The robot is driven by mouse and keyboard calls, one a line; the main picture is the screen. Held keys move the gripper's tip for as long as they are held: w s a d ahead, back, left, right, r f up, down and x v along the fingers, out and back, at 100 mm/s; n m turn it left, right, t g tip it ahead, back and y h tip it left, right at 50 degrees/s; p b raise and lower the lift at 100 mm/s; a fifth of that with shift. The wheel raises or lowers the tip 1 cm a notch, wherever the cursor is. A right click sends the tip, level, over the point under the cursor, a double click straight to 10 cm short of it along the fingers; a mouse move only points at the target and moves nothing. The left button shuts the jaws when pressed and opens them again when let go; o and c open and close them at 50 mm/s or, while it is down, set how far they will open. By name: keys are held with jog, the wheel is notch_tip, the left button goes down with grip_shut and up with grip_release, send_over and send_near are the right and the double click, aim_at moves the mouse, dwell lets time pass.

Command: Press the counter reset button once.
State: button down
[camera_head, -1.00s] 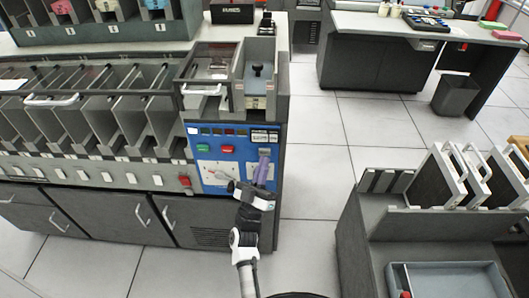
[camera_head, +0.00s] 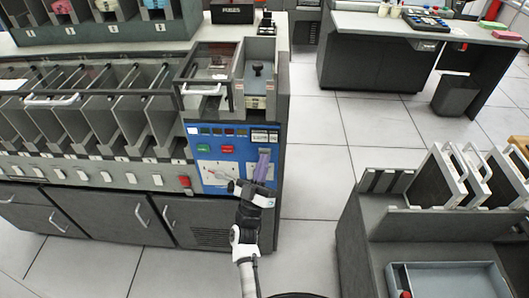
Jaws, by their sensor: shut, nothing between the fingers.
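The blue control panel (camera_head: 229,170) is on the front of the grey card machine. A counter display (camera_head: 265,135) is at its upper right. My gripper (camera_head: 264,153) is at the right part of the panel below the display, its purple fingers shut and empty. The fingertips are at or just in front of the panel face; I cannot tell whether they touch it. I cannot make out which control is the counter reset button; the fingers cover part of the panel there. A green button (camera_head: 202,149) and a red button (camera_head: 227,149) show to the left.
A red switch (camera_head: 184,181) is left of the panel. A card hopper (camera_head: 258,85) is above it, and a row of card pockets (camera_head: 100,110) stretches left. A grey rack cart (camera_head: 430,225) stands right. Open floor (camera_head: 315,190) lies between.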

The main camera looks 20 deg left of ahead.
jog(key=shift+w+a, duration=0.15)
jog(key=shift+w, duration=0.25)
dwell(0.4)
jog(key=shift+s, duration=0.1)
jog(key=shift+s+d, duration=0.25)
jog(key=shift+s, duration=0.5)
